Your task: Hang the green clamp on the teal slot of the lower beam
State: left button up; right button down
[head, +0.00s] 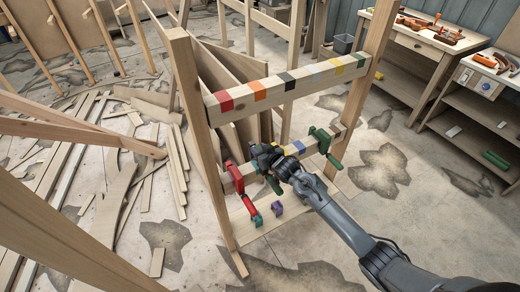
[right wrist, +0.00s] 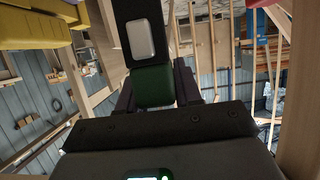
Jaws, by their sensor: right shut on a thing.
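My right gripper (head: 272,162) is at the middle of the lower beam (head: 309,144), shut on a dark green clamp (right wrist: 153,87). In the right wrist view the clamp's green body sits between the fingers, with a black part and a grey pad above it. In the head view the gripper covers much of the clamp, so I cannot tell whether it touches the beam. A blue mark (head: 299,147) shows on the lower beam beside the gripper. I cannot make out the teal slot; the gripper hides part of the beam. My left gripper is not in view.
A red clamp (head: 236,178) hangs on the beam's left end, another green clamp (head: 326,144) at its right. The upper beam (head: 300,82) with coloured bands runs above. A purple block (head: 277,209) lies on the board below. Wooden posts (head: 200,130) flank the beams.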

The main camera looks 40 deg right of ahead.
jog(key=shift+f+b, duration=0.35)
jog(key=shift+f, duration=0.55)
jog(key=shift+f, duration=0.15)
jog(key=shift+f+b, duration=0.8)
jog(key=shift+f, duration=0.5)
jog(key=shift+f, duration=0.15)
jog(key=shift+f, duration=0.45)
